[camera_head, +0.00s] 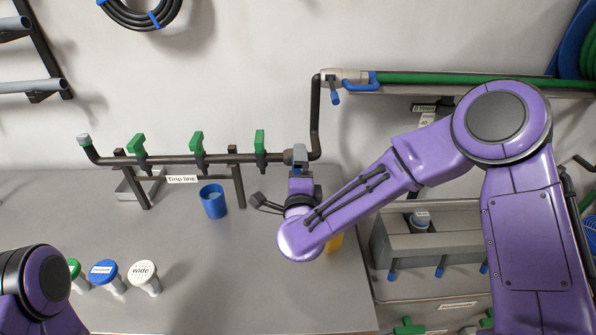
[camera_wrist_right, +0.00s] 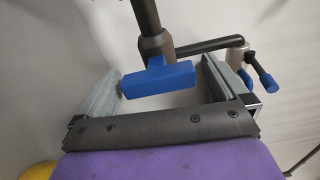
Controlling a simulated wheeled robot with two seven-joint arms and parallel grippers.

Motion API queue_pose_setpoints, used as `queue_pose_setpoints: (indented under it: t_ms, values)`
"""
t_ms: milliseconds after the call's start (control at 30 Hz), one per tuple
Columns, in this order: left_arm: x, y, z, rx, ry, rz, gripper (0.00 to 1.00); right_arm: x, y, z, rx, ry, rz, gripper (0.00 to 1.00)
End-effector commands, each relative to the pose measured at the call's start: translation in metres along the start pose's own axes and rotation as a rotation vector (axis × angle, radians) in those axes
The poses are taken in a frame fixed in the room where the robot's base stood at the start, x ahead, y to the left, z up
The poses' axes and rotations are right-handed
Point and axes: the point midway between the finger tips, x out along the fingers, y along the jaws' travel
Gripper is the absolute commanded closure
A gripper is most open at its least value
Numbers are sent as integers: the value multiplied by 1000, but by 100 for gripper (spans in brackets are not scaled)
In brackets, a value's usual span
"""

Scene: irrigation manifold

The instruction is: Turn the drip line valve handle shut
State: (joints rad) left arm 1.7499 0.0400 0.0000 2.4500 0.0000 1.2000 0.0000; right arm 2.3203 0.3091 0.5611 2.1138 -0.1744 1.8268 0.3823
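The drip line (camera_head: 220,158) is a dark pipe on a stand with a "Drip line" label (camera_head: 182,179). Its valve handle shows in the right wrist view as a blue T-shaped bar (camera_wrist_right: 160,77) below a dark pipe fitting. In the head view my right gripper (camera_head: 299,157) is at the right end of the drip line and hides this handle. In the wrist view my right gripper (camera_wrist_right: 163,70) is open, one finger on each side of the handle, with gaps visible at both ends. My left arm shows at lower left; its gripper is out of view.
Several green valves, including one (camera_head: 260,141), stand along the drip line. A riser pipe (camera_head: 315,115) leads to another blue handle (camera_head: 335,97) above. A blue cup (camera_head: 213,201) stands left of my right gripper.

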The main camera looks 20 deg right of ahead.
Motion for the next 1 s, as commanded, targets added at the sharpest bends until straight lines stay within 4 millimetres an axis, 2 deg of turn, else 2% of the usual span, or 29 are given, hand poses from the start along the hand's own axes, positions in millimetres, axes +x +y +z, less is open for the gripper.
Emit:
queue_pose_setpoints:
  t_ms: [167, 500, 600, 733, 1000]
  values:
    - [4, 0, 1, 0, 0, 0, 40, -8, 2, 1, -2, -3, 1, 0]
    - [23, 2, 10, 0, 0, 0, 40, -84, 3, 1, -2, -4, -1, 0]
    - [25, 2, 10, 0, 0, 0, 40, -98, 2, 1, 0, -2, 0, 0]
    - [26, 2, 11, 0, 0, 0, 40, -105, 1, 0, 0, 0, 0, 0]
    - [25, 2, 10, 0, 0, 0, 40, -105, 0, 0, 0, 0, 0, 0]
